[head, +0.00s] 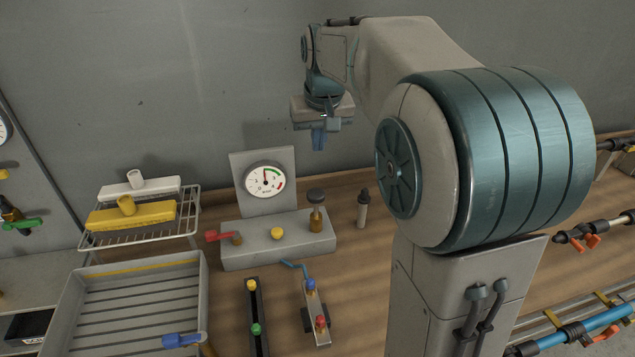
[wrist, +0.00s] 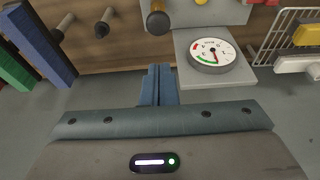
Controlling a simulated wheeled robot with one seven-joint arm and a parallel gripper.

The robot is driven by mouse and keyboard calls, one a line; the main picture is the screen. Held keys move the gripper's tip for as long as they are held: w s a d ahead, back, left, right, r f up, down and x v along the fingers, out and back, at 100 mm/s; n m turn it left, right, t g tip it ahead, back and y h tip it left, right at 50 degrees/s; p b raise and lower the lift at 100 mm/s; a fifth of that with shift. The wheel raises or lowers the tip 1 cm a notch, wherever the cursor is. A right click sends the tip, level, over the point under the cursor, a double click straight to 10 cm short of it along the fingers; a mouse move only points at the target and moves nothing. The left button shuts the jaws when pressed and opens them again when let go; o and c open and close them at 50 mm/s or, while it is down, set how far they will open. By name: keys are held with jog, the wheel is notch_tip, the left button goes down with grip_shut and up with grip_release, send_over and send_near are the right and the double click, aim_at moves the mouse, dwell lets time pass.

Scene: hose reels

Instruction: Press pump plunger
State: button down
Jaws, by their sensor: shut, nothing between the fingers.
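The pump plunger is a dark round knob (head: 316,196) on a brass stem, standing upright at the right end of the grey pump block (head: 262,248). In the wrist view the knob (wrist: 158,21) shows near the top edge, beyond my fingertips. My gripper (head: 318,141) points down and is shut and empty. It hangs above the plunger, apart from it, with clear space between. The blue fingers (wrist: 158,72) are together in the wrist view. A round gauge (head: 265,181) stands on the plate behind the block; its needle points roughly up. It also shows in the wrist view (wrist: 212,53).
A red lever (head: 219,236) and yellow button (head: 277,233) are on the block left of the plunger. A dark-tipped upright cylinder (head: 362,207) stands to its right. A wire rack (head: 147,237) holds yellow and white pieces. Valve strips (head: 314,315) lie in front.

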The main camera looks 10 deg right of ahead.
aim_at(316, 194)
jog(key=x, duration=0.4)
jog(key=p+x, duration=0.1)
jog(key=x, duration=0.3)
jog(key=s+p+x, duration=0.1)
jog(key=x, duration=0.3)
jog(key=shift+w+f, duration=0.15)
jog(key=shift+f, duration=0.8)
jog(key=shift+f, duration=0.15)
notch_tip(316, 194, down, 5)
jog(key=b, duration=0.3)
jog(key=shift+r+b, duration=0.25)
jog(key=shift+b, duration=0.1)
jog(key=shift+r+p, duration=0.5)
jog(key=w+v, duration=0.1)
jog(key=v, duration=1.2)
jog(key=shift+r, duration=0.3)
